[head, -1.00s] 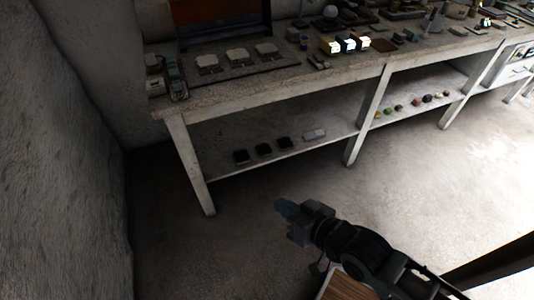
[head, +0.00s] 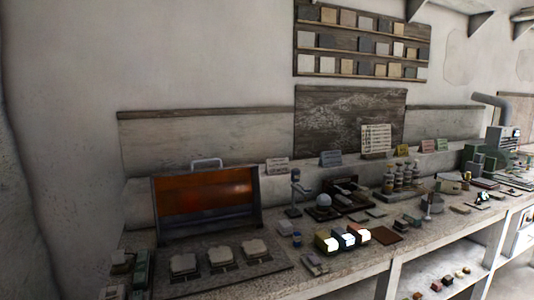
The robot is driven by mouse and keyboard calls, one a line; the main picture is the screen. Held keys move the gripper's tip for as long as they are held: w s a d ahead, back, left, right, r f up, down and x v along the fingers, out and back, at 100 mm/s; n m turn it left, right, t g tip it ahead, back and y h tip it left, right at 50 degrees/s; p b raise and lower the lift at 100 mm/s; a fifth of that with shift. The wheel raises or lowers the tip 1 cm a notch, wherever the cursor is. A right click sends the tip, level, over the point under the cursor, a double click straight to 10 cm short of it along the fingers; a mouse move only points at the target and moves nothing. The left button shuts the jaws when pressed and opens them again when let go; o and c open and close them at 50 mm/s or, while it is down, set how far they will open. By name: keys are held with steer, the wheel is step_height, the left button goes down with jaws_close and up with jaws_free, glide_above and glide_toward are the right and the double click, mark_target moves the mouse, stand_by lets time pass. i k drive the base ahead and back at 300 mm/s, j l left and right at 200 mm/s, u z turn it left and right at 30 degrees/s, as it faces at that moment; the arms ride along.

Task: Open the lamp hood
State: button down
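What looks like the lamp hood (head: 205,194) is a dark-framed box front with a glossy orange-red panel, at the left of the workbench against the wall. A pale bar handle (head: 207,163) stands up at its top edge. A dark metal strip runs along the panel's lower edge. I cannot tell from this view how far the hood is open. Several pale square blocks (head: 222,254) sit on a flat dark base in front of it. My gripper is out of view, so nothing of mine is seen touching the hood.
A sample board (head: 361,42) hangs above.

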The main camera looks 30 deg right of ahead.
mark_target(229, 189)
steer(key=i+l+z, duration=0.1)
steer(key=i+z, duration=0.8)
steer(key=i+j, duration=0.2)
steer(key=i+u, duration=0.05)
steer(key=i, duration=0.05)
